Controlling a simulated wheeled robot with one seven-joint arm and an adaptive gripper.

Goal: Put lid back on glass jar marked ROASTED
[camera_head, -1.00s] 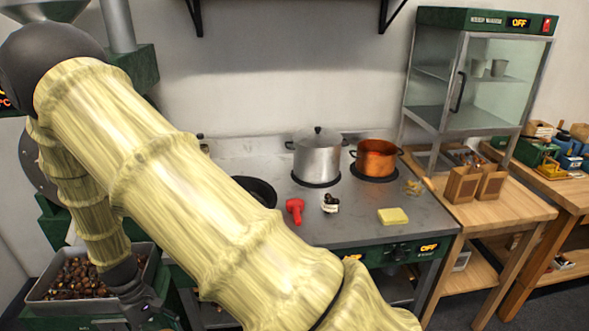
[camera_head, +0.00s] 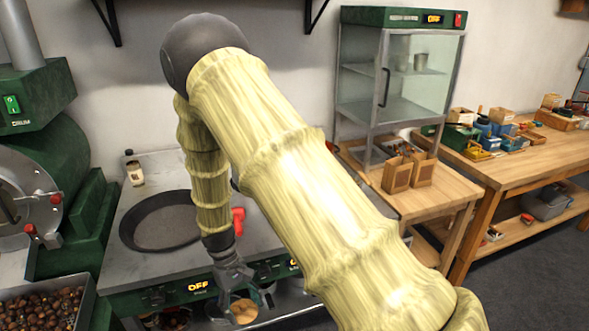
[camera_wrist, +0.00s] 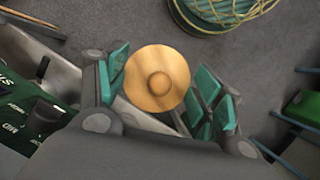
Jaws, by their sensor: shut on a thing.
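My gripper (camera_head: 240,291) is shut on a round wooden lid (camera_wrist: 174,98) with a small knob in its middle. In the wrist view the lid lies between the teal finger pads, its knob facing the camera. In the head view the lid (camera_head: 244,312) shows as a tan disc below the fingers, in front of the stove's front edge. The floor shows beyond it in the wrist view. I cannot make out a glass jar marked ROASTED in either view; my arm covers much of the head view.
The stove top (camera_head: 150,262) holds a dark pan (camera_head: 160,222), a small bottle (camera_head: 135,174) and a red object (camera_head: 238,221). A chestnut tray (camera_head: 88,306) is at left by the green roaster (camera_head: 40,150). Wooden tables (camera_head: 490,168) stand right.

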